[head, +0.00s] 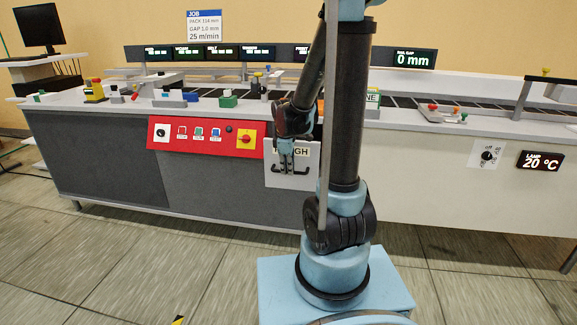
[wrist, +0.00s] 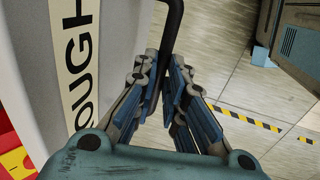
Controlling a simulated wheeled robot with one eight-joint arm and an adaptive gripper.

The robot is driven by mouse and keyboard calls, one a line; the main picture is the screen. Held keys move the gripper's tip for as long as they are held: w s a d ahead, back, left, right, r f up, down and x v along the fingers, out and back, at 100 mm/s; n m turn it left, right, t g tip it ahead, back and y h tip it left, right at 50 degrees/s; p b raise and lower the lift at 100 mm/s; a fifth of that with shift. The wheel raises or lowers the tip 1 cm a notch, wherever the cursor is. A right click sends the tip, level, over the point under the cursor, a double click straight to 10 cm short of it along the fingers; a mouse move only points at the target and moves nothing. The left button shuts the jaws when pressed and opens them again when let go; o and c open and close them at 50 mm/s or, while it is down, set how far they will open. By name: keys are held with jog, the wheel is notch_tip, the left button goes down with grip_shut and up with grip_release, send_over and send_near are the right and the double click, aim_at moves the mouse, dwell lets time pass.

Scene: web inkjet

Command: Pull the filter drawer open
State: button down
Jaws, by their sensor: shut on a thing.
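A white drawer front (head: 312,180) is on the front of the long machine in the head view. Its label is partly hidden by my arm and ends in "GH"; in the wrist view the label (wrist: 75,60) reads "OUGH". A black bar handle (wrist: 172,22) runs between my fingers in the wrist view, and it also shows low on the drawer front in the head view (head: 304,172). My gripper (wrist: 172,68) is shut on this handle, seen in the head view too (head: 286,168). I cannot tell how far the drawer stands out.
A red control panel (head: 208,150) with knobs and buttons is left of the drawer front. A dial plate (head: 480,155) and a lamp display (head: 540,161) are on the right. The tiled floor (head: 220,250) before the machine is clear. Yellow-black tape (wrist: 250,120) marks the floor.

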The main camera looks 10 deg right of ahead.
jog(key=shift+s, duration=0.35)
jog(key=c, duration=1.7)
grip_release()
jog(key=shift+o, duration=0.2)
notch_tip(320, 180, up, 12)
jog(key=s, duration=0.2)
jog(key=shift+a+f, duration=0.2)
jog(key=shift+a, duration=0.25)
